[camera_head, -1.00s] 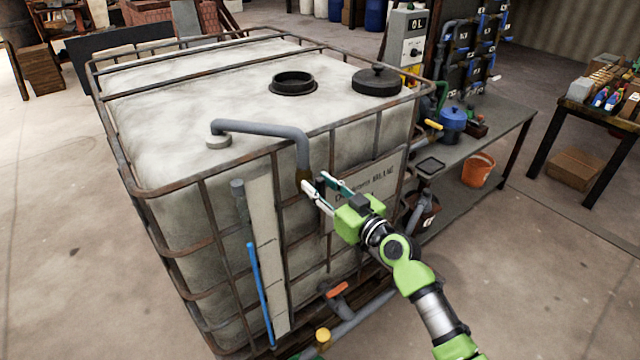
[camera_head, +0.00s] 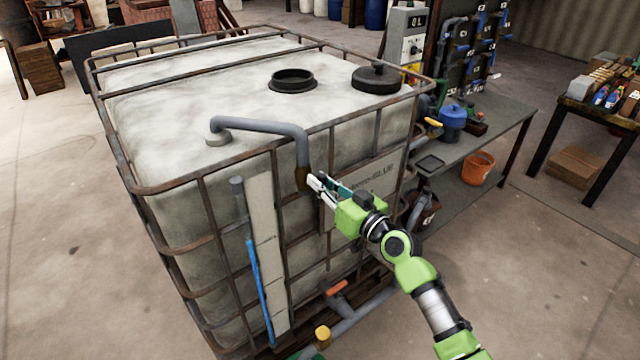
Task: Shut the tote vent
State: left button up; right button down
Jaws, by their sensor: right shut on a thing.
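The tote (camera_head: 235,87) is a large whitish tank in a rusty cage. Its vent (camera_head: 262,128) is a grey pipe that rises from the top and bends down over the cage edge. A brown fitting (camera_head: 302,179) sits at its lower end. My right gripper (camera_head: 315,184) is at this fitting, its fingers closed on a small part there. The fingers hide that part, so I cannot tell its position. My left gripper is not in view.
An open black neck (camera_head: 293,80) and a black lid (camera_head: 377,79) are on the tote's top. An orange-handled valve (camera_head: 337,288) is low on the front. A bench (camera_head: 505,125) with a blue pot (camera_head: 453,118) stands at the right, an orange bucket (camera_head: 478,168) below it.

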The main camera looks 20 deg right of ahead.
jog(key=m, duration=0.3)
jog(key=shift+w+d+f+m, duration=0.15)
jog(key=shift+d+m, duration=0.15)
jog(key=m, duration=0.3)
jog(key=m+b, duration=0.1)
jog(key=shift+w+d+f+m, duration=0.1)
jog(key=shift+d+f+m, duration=0.1)
jog(key=shift+d+m, duration=0.15)
jog(key=shift+d+f+m, duration=0.1)
jog(key=shift+f+m, duration=0.1)
jog(key=shift+m, duration=1.05)
jog(key=shift+f+m, duration=0.25)
jog(key=shift+m, duration=1)
jog(key=shift+d+f+m, duration=0.1)
jog(key=shift+f+m, duration=0.1)
jog(key=shift+m, duration=1.05)
jog(key=c, duration=2)
grip_release()
jog(key=v, duration=1.2)
